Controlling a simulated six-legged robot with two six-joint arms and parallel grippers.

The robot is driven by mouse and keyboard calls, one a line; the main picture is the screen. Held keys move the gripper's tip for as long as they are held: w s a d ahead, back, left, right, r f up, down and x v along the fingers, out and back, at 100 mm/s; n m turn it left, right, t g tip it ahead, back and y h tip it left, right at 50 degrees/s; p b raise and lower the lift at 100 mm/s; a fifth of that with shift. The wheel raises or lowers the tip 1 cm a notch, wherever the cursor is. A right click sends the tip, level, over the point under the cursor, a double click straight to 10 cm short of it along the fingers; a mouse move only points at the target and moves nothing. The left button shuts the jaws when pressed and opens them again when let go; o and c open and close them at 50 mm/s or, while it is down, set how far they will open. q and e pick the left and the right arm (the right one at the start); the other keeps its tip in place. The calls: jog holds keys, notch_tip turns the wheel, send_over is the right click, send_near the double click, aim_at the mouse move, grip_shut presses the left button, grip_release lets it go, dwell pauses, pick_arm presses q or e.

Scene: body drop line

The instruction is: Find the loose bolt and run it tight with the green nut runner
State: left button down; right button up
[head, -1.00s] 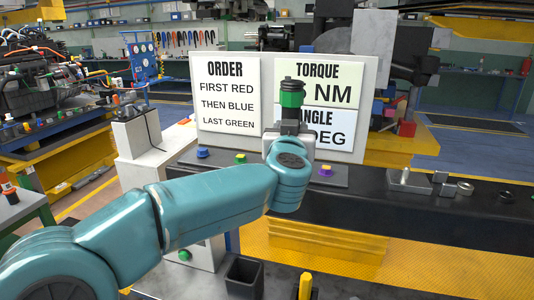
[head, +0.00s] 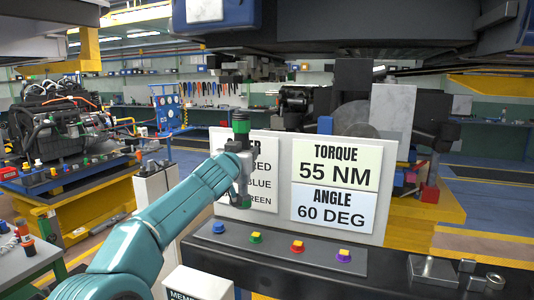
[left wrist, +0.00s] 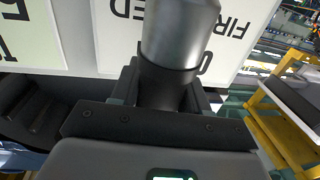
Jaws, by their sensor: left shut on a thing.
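The green nut runner (head: 240,127) is black with a green band and stands upright in my left gripper (head: 240,148), in front of the sign board. In the left wrist view my left gripper (left wrist: 163,95) is shut around the tool's grey cylindrical body (left wrist: 180,35). Below, on a dark rail, is a row of coloured bolt heads: a blue one (head: 218,227), a green one (head: 256,238), a red one (head: 297,246) and a purple one (head: 343,255). The last three show yellow. I cannot tell which is loose. My right gripper is not in view.
The white sign board (head: 284,150) reads torque 55 NM and angle 60 DEG; my left arm partly covers its order card. Metal parts (head: 468,272) lie on the dark bench at right. A large dark body hangs overhead. An engine (head: 65,130) stands on a yellow stand at left.

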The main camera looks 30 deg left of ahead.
pick_arm(q)
jog(key=shift+s+a+f+n+g+y+p, duration=0.65)
jog(key=shift+s+a+y, duration=0.7)
jog(key=shift+a, duration=2.7)
notch_tip(320, 180, down, 6)
jog(key=b, duration=0.5)
jog(key=shift+r, duration=0.2)
jog(key=shift+r, duration=0.1)
